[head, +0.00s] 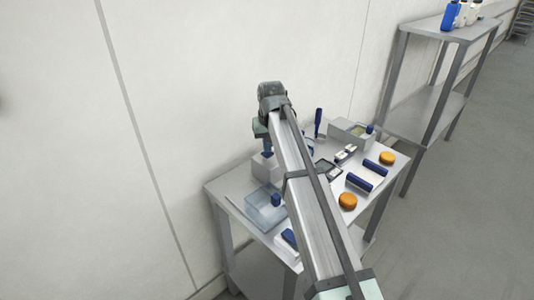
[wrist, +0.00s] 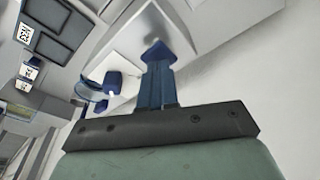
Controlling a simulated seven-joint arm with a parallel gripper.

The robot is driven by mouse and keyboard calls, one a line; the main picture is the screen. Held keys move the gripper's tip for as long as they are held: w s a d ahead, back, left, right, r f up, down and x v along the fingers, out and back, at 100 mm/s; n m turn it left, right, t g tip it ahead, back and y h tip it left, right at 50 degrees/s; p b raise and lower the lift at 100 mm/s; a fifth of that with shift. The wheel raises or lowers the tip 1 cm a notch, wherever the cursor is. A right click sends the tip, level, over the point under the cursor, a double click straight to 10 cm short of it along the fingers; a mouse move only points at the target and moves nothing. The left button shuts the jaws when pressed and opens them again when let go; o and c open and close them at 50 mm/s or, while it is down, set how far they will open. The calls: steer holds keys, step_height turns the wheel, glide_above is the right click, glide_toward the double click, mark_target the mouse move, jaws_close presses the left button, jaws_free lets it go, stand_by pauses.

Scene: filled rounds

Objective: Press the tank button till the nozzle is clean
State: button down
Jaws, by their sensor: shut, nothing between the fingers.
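My gripper (head: 267,150) is shut and empty, its blue fingers pointing down at a grey box (head: 263,169) at the back left of the table. In the wrist view the shut fingertips (wrist: 157,52) lie in front of a pale grey body (wrist: 192,30). I cannot tell whether they touch it, and any button under them is hidden. A second grey box (head: 343,131) with a blue knob (head: 370,128) stands at the back right. I cannot make out which part is the nozzle or whether it is clean.
A clear bluish tray (head: 255,217) lies at the table's left. Two orange rounds (head: 387,158) (head: 347,201), several blue-and-white blocks (head: 374,168) and a dark-faced panel (head: 326,168) occupy the table (head: 222,189). An upright blue tool (head: 318,122) stands behind. The wall is close behind; my arm hides the middle.

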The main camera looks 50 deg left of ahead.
steer(key=shift+x, duration=1)
steer(key=shift+s+d, duration=0.1)
steer(key=shift+d, duration=0.05)
steer(key=shift+r, duration=0.2)
steer(key=shift+a+v, duration=0.2)
steer(key=shift+v, duration=0.95)
steer(key=shift+r, duration=0.2)
steer(key=v, duration=0.3)
steer(key=a+v, duration=0.1)
steer(key=v, duration=0.1)
steer(key=shift+w+d+r, duration=0.1)
steer(key=shift+w+r, duration=0.3)
